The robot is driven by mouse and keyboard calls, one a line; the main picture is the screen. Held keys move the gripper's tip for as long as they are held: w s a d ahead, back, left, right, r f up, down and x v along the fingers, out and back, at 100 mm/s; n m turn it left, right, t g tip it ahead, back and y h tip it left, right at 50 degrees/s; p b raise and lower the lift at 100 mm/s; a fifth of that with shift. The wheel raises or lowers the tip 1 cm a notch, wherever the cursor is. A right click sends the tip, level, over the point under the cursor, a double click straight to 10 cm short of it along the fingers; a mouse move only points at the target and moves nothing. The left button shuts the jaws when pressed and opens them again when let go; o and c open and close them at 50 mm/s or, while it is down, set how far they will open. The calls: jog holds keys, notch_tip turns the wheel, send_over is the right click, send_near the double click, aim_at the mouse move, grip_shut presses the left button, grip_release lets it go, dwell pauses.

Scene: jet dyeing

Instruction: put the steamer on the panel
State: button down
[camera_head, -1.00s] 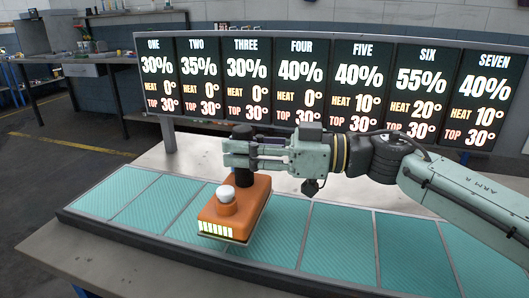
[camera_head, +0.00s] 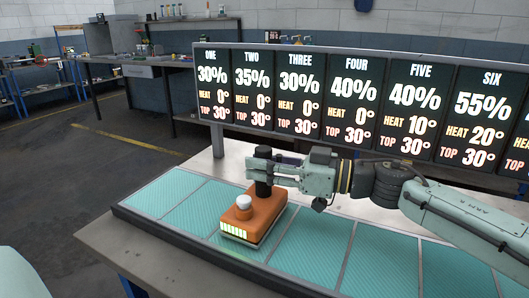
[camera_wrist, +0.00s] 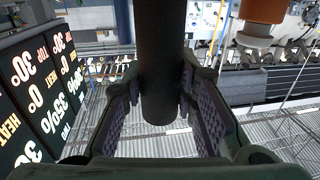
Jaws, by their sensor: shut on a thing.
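The steamer (camera_head: 255,218) is an orange block with a white knob on top, a lit green bar display on its front and a black upright handle (camera_head: 263,186). My gripper (camera_head: 262,170) is shut around the handle, which also stands between the finger pads in the wrist view (camera_wrist: 158,60). The steamer is upright over a row of teal panels (camera_head: 312,247), at about the third from the left. Its underside is close to the surface with a green glow by its lower edge; I cannot tell whether it touches.
A display board (camera_head: 355,100) with numbered columns of percentages and temperatures stands behind the panels. The table (camera_head: 110,240) shows bare along its front left edge. A workbench (camera_head: 150,60) stands at the back. Floor at left is open.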

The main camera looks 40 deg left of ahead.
jog(key=shift+f, duration=0.2)
jog(key=c, duration=1.3)
grip_release()
jog(key=shift+f, duration=0.2)
jog(key=shift+r, duration=0.15)
jog(key=b+v, duration=0.1)
jog(key=v, duration=1.1)
jog(key=shift+b, duration=0.35)
